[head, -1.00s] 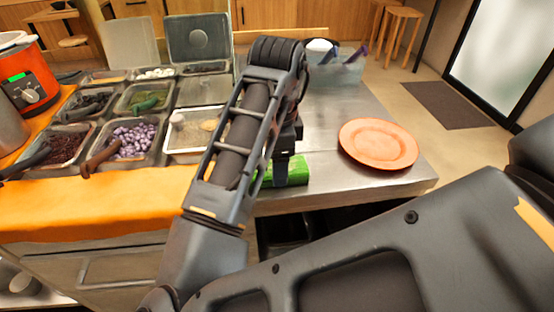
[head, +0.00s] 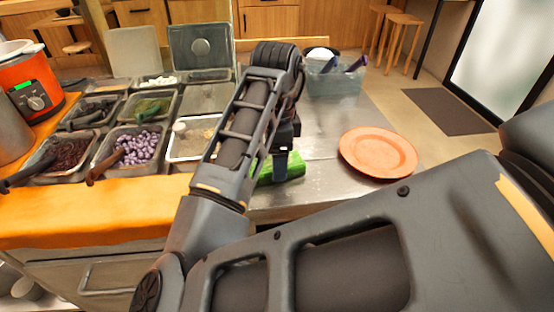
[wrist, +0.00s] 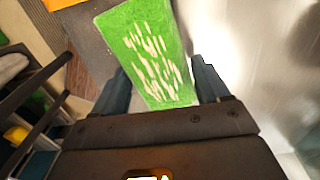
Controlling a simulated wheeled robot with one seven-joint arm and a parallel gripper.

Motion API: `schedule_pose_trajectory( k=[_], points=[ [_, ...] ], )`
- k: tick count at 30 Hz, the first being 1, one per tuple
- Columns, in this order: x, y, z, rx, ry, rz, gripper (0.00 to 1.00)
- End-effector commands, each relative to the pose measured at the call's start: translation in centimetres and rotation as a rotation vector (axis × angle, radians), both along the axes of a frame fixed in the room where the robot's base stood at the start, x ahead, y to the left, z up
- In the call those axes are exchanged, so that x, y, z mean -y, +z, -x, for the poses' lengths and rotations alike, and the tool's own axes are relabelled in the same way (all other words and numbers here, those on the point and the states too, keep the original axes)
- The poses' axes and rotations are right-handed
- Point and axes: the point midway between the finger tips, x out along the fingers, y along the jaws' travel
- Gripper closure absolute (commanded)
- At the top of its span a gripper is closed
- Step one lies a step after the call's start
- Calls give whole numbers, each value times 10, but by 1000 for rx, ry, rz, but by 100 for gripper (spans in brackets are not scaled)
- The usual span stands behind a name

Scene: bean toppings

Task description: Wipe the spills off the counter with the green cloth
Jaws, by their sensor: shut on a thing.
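The green cloth (head: 295,167) is at the metal counter (head: 325,195), near its front edge. In the wrist view the cloth (wrist: 150,50) is a green block-like strip with pale streaks, lying between the two fingers. My gripper (wrist: 160,75) is shut on it. In the head view my gripper (head: 281,166) points down at the cloth, and my arm hides part of both. The cloth appears to be at counter height; I cannot tell whether it touches the surface. No spill shows clearly; glare covers part of the counter in the wrist view.
An orange plate (head: 378,151) lies on the counter to the right of the cloth. A clear bin (head: 335,82) with utensils stands at the back. Topping trays (head: 135,150) are at the left, beside an orange cooker (head: 30,85). Bare counter lies between cloth, plate and bin.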

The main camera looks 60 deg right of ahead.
Motion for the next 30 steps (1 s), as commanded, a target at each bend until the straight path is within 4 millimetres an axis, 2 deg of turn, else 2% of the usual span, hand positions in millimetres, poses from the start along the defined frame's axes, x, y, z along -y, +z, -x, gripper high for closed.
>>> schedule_pose_trajectory(
  k=[1,3,14,30],
  points=[
    [2,2,-9,20,7,9,73],
    [4,2,-11,21,7,9,72],
    [2,1,-14,24,11,8,70],
    [-24,0,9,17,12,4,78]
  ],
)
